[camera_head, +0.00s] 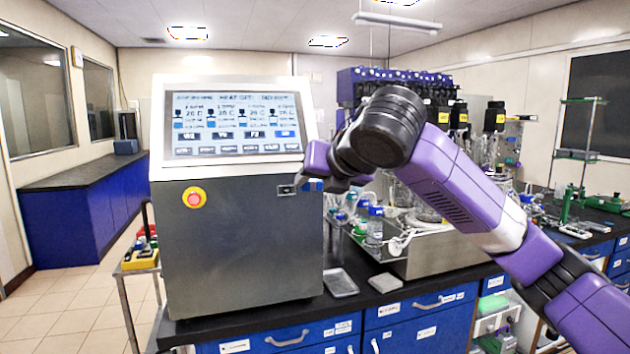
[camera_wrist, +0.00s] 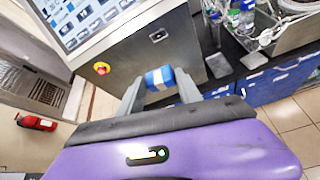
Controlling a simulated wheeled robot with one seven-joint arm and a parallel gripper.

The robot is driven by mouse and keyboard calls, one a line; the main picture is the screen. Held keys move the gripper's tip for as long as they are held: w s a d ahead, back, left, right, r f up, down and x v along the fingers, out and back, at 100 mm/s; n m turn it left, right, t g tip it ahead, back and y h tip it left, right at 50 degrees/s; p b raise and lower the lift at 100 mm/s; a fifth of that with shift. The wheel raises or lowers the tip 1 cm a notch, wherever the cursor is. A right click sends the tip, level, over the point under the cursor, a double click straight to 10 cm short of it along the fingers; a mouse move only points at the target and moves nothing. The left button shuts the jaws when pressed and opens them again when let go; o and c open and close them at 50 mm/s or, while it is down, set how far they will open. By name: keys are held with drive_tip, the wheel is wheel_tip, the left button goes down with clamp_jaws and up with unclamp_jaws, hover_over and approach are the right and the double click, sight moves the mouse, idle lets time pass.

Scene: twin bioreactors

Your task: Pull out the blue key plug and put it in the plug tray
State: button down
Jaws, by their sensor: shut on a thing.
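The blue key plug (camera_wrist: 160,79) is between the two fingers of my gripper (camera_wrist: 161,77) in the wrist view. My gripper is shut on it. The plug is clear of the grey cabinet front, with a visible gap to the small dark socket plate (camera_wrist: 158,35). In the head view a bit of blue plug (camera_head: 313,185) shows beside my gripper (camera_head: 316,184), just right of the socket plate (camera_head: 286,190). Two small flat grey trays lie on the black bench: a larger one (camera_head: 340,283) and a smaller one (camera_head: 385,282). I cannot tell which is the plug tray.
The cabinet (camera_head: 240,250) has a screen (camera_head: 235,125) and a red stop button (camera_head: 194,198). Bottles and tubing (camera_head: 375,225) crowd the bench right of it. A trolley (camera_head: 140,260) with coloured items stands at the left. Bench around the trays looks mostly free.

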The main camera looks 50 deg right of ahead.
drive_tip(key=shift+s+a, duration=0.5)
drive_tip(key=shift+s, duration=0.4)
drive_tip(key=shift+s+a, duration=0.5)
drive_tip(key=shift+s, duration=0.35)
drive_tip(key=shift+f, duration=0.1)
